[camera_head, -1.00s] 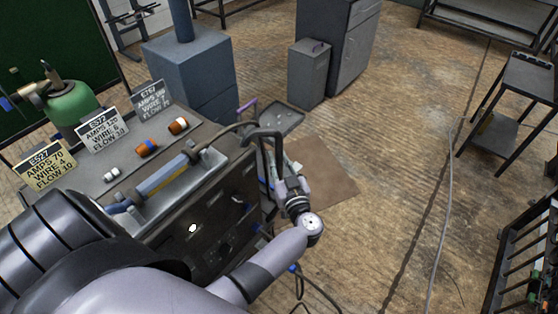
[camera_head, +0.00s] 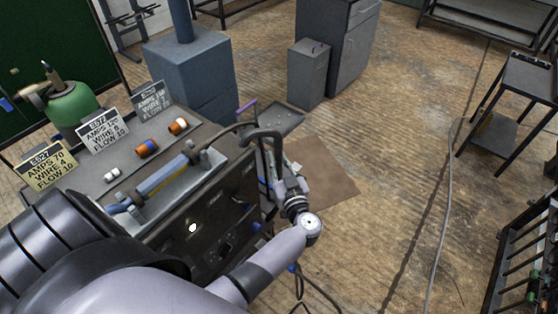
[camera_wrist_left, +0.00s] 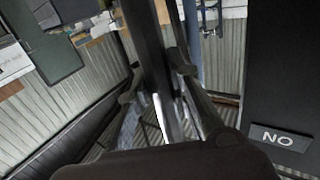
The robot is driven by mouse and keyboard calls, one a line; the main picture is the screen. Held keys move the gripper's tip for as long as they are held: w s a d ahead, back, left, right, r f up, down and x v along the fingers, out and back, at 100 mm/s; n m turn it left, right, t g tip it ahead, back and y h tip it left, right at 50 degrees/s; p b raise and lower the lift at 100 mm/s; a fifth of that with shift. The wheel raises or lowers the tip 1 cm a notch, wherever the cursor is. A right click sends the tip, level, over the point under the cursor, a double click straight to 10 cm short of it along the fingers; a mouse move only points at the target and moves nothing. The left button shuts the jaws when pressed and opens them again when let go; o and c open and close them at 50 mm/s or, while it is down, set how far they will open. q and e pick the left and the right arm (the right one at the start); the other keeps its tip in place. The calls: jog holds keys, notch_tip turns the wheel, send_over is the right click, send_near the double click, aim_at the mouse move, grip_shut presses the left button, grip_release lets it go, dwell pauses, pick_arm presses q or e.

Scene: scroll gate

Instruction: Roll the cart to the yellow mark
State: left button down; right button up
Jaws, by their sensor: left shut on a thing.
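The cart (camera_head: 225,200) is a dark grey welding unit on the left of the head view, with a black handle (camera_head: 265,134) on its right side. My left gripper (camera_head: 279,172) is at this handle, beside the cart. In the left wrist view, the fingers of my left gripper (camera_wrist_left: 158,75) close around a dark upright bar (camera_wrist_left: 146,28). I cannot make out the yellow mark in either view. My right gripper is not in view.
A brown flat patch (camera_head: 325,178) lies on the floor right of the cart. Grey cabinets (camera_head: 308,72) stand behind. A black side table (camera_head: 527,78) and a rack (camera_head: 525,255) stand at right. A cable (camera_head: 445,195) crosses the otherwise open floor.

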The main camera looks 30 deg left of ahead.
pick_arm(q)
jog(key=w+a+f+p, duration=0.1)
jog(key=w+a+p, duration=0.1)
jog(key=a, duration=2.6)
jog(key=shift+w+a+f+p, duration=0.15)
jog(key=shift+w+a+p, duration=0.1)
jog(key=shift+p, duration=0.25)
jog(key=shift+d, duration=0.1)
jog(key=c, duration=2.1)
grip_release()
jog(key=shift+d, duration=0.1)
jog(key=shift+c, duration=0.2)
jog(key=o, duration=0.4)
jog(key=shift+s+r, duration=0.4)
jog(key=shift+s, duration=0.05)
jog(key=o, duration=0.3)
jog(key=shift+r, duration=0.1)
